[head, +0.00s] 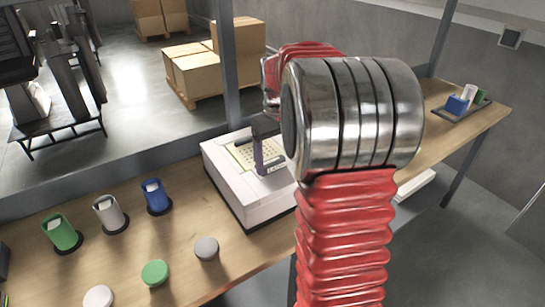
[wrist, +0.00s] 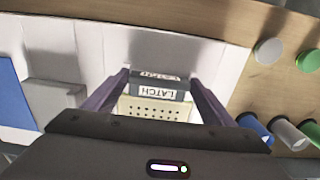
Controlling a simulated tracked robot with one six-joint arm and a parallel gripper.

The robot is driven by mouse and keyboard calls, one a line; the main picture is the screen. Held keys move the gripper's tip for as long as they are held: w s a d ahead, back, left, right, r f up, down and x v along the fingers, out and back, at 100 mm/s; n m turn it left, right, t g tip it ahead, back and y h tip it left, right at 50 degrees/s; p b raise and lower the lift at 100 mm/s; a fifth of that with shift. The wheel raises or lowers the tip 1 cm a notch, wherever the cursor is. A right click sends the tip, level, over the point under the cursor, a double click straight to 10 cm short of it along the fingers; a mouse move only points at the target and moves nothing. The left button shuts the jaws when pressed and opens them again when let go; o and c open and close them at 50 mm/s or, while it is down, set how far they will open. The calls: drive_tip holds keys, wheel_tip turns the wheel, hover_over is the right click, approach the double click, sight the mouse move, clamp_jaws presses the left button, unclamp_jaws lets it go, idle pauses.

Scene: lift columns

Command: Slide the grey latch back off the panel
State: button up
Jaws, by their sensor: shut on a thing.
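The grey latch (wrist: 160,88) carries a white LATCH label and sits at the edge of the cream perforated panel (wrist: 155,110) in the wrist view. In the head view the panel (head: 243,157) is on top of a white box (head: 235,187), partly hidden by my arm. My gripper (wrist: 159,76) has its two purple fingers on either side of the latch, shut on it. In the head view my gripper (head: 263,158) is low over the panel; the latch is mostly hidden there.
Green (head: 62,233), grey (head: 110,214) and blue (head: 157,196) cups stand left of the box on the wooden bench. White (head: 98,297), green (head: 155,273) and grey (head: 206,248) round lids lie in front. A tray (head: 468,107) with small items is at far right.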

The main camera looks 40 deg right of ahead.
drive_tip(key=o, duration=1.5)
wheel_tip(320, 180, up, 14)
drive_tip(key=shift+f, duration=0.15)
idle(0.4)
